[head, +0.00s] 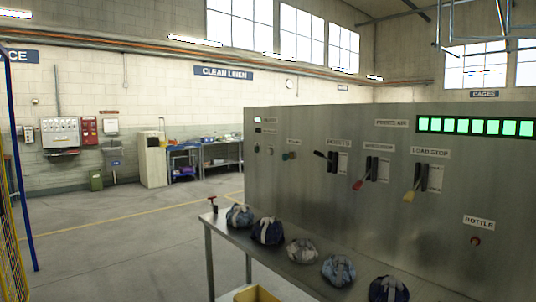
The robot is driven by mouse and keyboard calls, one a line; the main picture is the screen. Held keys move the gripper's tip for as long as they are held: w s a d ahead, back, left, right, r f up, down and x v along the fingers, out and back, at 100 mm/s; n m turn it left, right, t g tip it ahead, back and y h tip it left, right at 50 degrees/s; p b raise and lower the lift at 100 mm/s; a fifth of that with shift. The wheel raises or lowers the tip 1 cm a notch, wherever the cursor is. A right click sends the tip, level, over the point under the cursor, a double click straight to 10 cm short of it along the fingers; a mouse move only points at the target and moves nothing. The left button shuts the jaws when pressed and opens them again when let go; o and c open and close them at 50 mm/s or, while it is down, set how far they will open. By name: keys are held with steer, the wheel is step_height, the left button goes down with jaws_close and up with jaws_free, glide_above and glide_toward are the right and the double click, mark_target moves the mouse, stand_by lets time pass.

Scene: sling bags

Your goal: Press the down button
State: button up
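A grey metal control panel (340,215) fills the right half of the head view. It bears small round controls: a green one (284,156), a dark one (270,151) and a red button (476,240) under a label reading BOTTLE. My gripper is not in view.
A metal table (226,231) stands before the panel, with several tied blue, navy and grey cloth bundles (338,270) in a row. A yellow bin (257,294) shows below it. Open floor (120,240) lies left; a yellow mesh fence (11,240) edges the far left.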

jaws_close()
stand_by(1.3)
